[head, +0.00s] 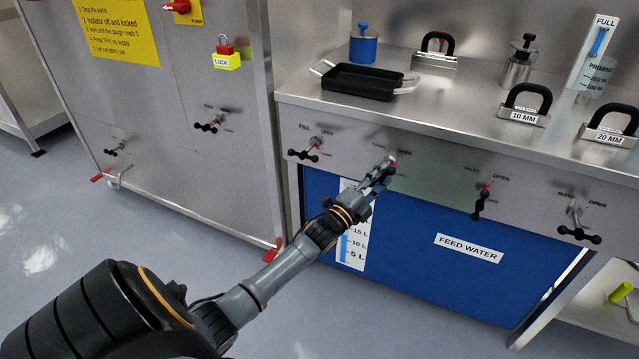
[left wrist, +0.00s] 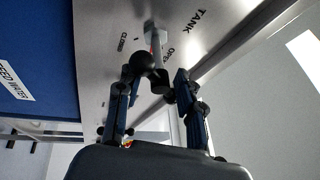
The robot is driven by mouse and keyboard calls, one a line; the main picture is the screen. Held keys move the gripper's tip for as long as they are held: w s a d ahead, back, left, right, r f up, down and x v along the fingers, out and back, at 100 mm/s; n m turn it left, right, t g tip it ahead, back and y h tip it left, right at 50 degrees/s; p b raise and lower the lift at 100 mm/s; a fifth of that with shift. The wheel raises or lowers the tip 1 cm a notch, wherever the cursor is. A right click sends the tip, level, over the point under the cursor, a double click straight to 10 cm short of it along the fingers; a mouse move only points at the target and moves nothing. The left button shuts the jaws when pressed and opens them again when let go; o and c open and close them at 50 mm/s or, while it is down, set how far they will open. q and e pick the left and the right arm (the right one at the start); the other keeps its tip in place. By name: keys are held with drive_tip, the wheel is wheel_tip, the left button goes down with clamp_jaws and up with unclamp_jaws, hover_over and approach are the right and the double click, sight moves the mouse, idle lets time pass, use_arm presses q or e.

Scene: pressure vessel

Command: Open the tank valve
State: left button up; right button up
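The tank valve is on the steel front panel, under the TANK and OPEN lettering. In the head view only its red tip (head: 393,159) shows clearly, as my left gripper (head: 381,174) covers most of it. In the left wrist view the valve's black-knobbed handle (left wrist: 147,64) stands out from the panel between the CLOSED and OPEN labels. My left gripper (left wrist: 153,88) has its two fingers apart, one on each side of the handle. I cannot tell whether either finger touches it. My right gripper is in neither view.
The fill valve (head: 306,153) is left of the tank valve; the inlet valve (head: 481,204) and another valve (head: 578,228) are to the right. A black tray (head: 360,81) lies on the counter above. A blue feed water panel (head: 430,240) is below.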

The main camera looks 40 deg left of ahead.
use_arm(q)
drive_tip(key=shift+r+m+g+h+p, duration=0.15)
drive_tip(key=shift+m+h+p, duration=0.05)
drive_tip(key=shift+m, duration=0.4)
drive_tip(key=shift+r+m+g+h+p, duration=0.1)
drive_tip(key=shift+m+g+h+p, duration=0.1)
drive_tip(key=shift+m, duration=0.4)
drive_tip(key=v, duration=1.3)
drive_tip(key=s+d+f+n+g+y+p, duration=0.1)
drive_tip(key=s+f+n+g+p, duration=0.3)
drive_tip(key=f, duration=0.6)
drive_tip(key=s+f+n+g+y+p, duration=0.1)
drive_tip(key=s+f+n+g+p, duration=0.3)
drive_tip(key=f, duration=0.6)
drive_tip(key=shift+s+d+n+p, duration=0.4)
drive_tip(key=shift+s+n+p, duration=0.1)
drive_tip(key=shift+s+p, duration=0.7)
drive_tip(key=shift+f, duration=0.1)
